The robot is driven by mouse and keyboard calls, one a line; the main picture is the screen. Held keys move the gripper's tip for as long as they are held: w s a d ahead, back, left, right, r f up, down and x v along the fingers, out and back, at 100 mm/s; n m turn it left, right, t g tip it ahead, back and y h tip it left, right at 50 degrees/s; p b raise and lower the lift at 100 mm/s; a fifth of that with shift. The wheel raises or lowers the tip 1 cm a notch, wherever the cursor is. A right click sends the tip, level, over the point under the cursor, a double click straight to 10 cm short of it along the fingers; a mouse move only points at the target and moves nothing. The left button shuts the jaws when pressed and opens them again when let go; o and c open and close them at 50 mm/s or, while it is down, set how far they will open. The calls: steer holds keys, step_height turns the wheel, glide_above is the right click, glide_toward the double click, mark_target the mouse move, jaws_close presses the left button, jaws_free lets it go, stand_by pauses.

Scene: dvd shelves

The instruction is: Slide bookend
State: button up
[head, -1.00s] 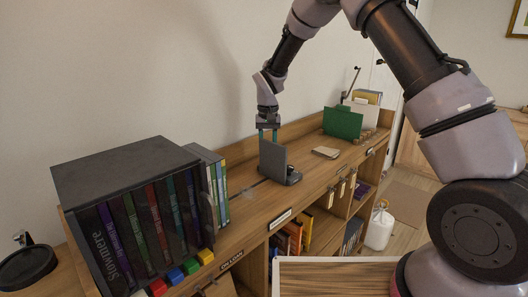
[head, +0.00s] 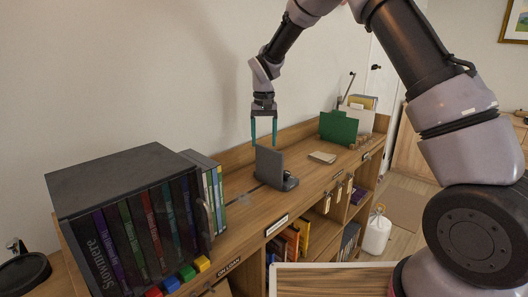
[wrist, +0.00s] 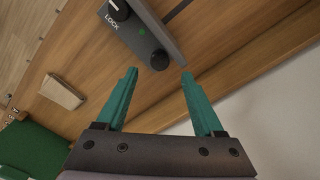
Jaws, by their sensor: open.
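The grey bookend (head: 270,167) stands upright on the wooden shelf top, right of the row of cases, with a gap between them. Its foot carries a dark knob. A dark slot runs along the shelf top at the bookend. My gripper (head: 264,140) is open, pointing down just behind and above the bookend. In the wrist view its teal fingers (wrist: 158,85) are spread with nothing between them, apart from the bookend.
A dark box of cases (head: 130,215) and thin upright cases (head: 213,185) stand at left. A small tan block (head: 322,157) lies right of the bookend. A green folder (head: 338,127) stands farther right. The wall is close behind.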

steer(key=shift+r, duration=2.4)
steer(key=s+d+r+m+t+y, duration=0.1)
steer(key=s+d+r, duration=0.4)
steer(key=d+r, duration=0.3)
steer(key=s+d+r+m+t+y, duration=0.1)
steer(key=s+d+r+t, duration=0.1)
steer(key=s+d+r, duration=0.4)
steer(key=s+d+r+m+t, duration=0.2)
steer(key=s+d+r+t, duration=0.2)
steer(key=s+d, duration=0.8)
steer(key=s, duration=0.5)
steer(key=shift+s+d+m, duration=0.25)
steer(key=shift+d+m, duration=0.15)
